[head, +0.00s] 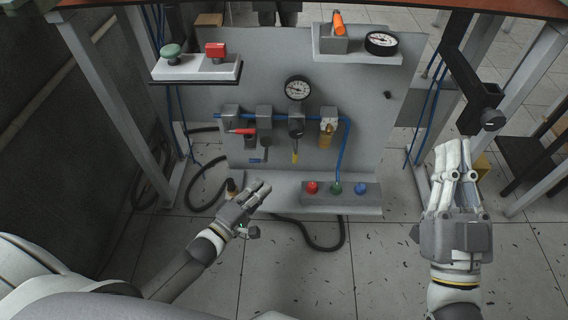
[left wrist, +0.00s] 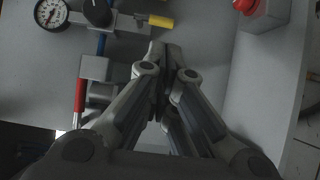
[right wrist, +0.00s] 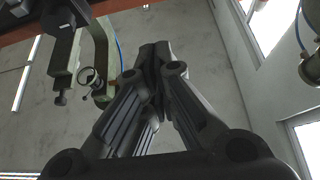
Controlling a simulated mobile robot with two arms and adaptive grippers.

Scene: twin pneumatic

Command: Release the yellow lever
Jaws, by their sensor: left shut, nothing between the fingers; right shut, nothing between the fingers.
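The yellow lever (head: 295,153) hangs from a valve (head: 296,126) in the pipe row on the grey panel, below the upper gauge. In the left wrist view a yellow handle (left wrist: 160,21) points sideways just beyond my left gripper's fingertips (left wrist: 165,47). My left gripper (head: 262,189) is shut and empty in front of the panel's lower part, below and left of the lever and apart from it in the head view. My right gripper (head: 454,148) is shut and empty to the right of the panel, away from the lever. It also shows in the right wrist view (right wrist: 155,50).
A red lever (head: 240,131) sits left on the same blue pipe. Red, green and blue knobs (head: 337,188) stand on the lower ledge. A shelf (head: 196,70) with green and red buttons is upper left. A gauge (head: 297,88) is above the pipe. Frame posts flank the panel.

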